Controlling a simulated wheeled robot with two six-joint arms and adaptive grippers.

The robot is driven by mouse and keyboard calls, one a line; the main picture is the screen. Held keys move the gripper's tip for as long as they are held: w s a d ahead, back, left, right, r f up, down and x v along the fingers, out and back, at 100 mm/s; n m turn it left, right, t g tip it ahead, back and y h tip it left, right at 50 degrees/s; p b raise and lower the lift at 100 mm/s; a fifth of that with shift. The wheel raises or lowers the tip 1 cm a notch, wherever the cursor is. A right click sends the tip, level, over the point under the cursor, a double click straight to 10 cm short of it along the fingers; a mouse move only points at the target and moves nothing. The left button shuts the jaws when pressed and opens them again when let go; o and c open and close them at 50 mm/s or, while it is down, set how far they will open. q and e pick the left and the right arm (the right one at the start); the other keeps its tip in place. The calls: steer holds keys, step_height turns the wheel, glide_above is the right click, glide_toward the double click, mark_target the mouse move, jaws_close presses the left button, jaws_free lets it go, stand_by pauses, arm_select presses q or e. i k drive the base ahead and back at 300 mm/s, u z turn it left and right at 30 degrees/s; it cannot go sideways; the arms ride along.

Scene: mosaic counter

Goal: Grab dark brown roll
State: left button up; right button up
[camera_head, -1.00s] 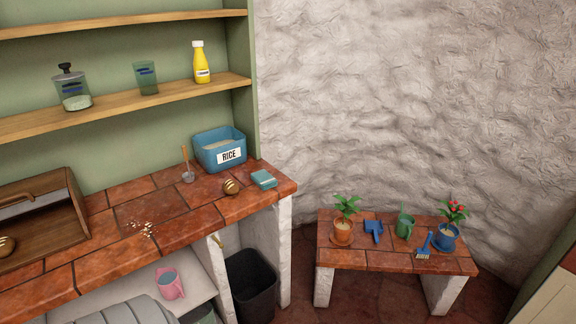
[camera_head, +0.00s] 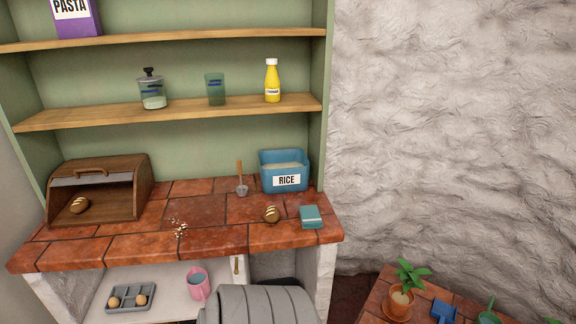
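A dark brown roll with pale stripes (camera_head: 271,214) lies on the tiled counter (camera_head: 210,210), left of a teal sponge-like block (camera_head: 311,217). Another brown striped roll (camera_head: 79,205) sits inside the open wooden bread box (camera_head: 140,195) at the left end of the counter. The two look alike in colour at this size. Neither my left nor my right gripper shows in the view, so I cannot see what they hold.
A blue RICE container (camera_head: 287,180) and a small scoop (camera_head: 241,184) stand behind the counter roll. Crumbs (camera_head: 179,228) lie mid-counter. Below, a pink mug (camera_head: 198,286) and a grey tray with lighter rolls (camera_head: 120,298) stand on a shelf. A plant bench (camera_head: 375,296) is at right.

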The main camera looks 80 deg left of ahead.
mark_target(271, 214)
steer(key=u, duration=0.4)
steer(key=i, duration=0.8)
steer(key=u, duration=0.75)
